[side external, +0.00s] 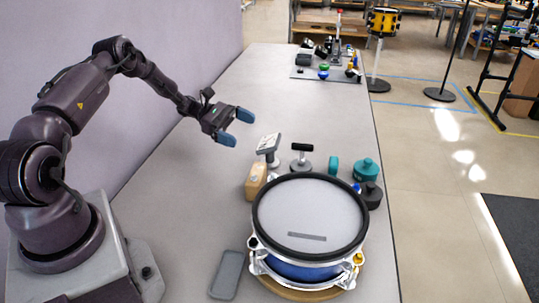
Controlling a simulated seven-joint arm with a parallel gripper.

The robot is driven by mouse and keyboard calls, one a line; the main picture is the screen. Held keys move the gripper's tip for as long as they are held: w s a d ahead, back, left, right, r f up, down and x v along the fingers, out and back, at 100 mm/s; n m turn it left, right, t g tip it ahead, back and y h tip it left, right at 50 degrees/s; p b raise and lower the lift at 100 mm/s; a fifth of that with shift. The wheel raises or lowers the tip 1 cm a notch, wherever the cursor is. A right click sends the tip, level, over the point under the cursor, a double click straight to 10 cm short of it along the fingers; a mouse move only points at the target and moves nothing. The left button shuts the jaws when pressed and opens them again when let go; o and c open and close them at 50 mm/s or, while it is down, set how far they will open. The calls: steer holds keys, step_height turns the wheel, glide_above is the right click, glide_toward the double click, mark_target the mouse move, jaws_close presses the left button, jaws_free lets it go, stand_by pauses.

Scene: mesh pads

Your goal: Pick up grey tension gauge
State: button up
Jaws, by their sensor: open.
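A dark grey rounded piece (372,195) with a narrower top sits right of the drum, partly hidden behind its rim; it looks like the grey tension gauge, but it is too small to be sure. A similar teal piece (366,170) stands just behind it. My gripper (237,127) is open and empty, with blue fingertips, raised over the left side of the table. It is well left of and apart from the dark grey piece.
A drum (309,215) with a white mesh head fills the near table. Behind it stand a tan block (255,182), a tilted grey-headed device (268,147), a black-handled stand (302,158) and a small teal block (333,165). A grey flat slab (227,275) lies front left. The mid-table is clear.

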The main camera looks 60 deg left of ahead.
mark_target(270, 146)
steer(key=a+f+n+t, duration=0.1)
steer(key=f, duration=0.1)
steer(key=s+a+f+n+t, duration=0.1)
steer(key=f+t, duration=0.1)
steer(key=s+a+f+n+t, duration=0.1)
steer(key=a+f+n, duration=0.1)
steer(key=shift+a, duration=0.1)
steer(key=x, duration=1.2)
steer(key=shift+w+d, duration=0.2)
steer(key=shift+w, duration=0.15)
steer(key=shift+c, duration=0.5)
steer(key=shift+r, duration=0.1)
steer(key=c, duration=1)
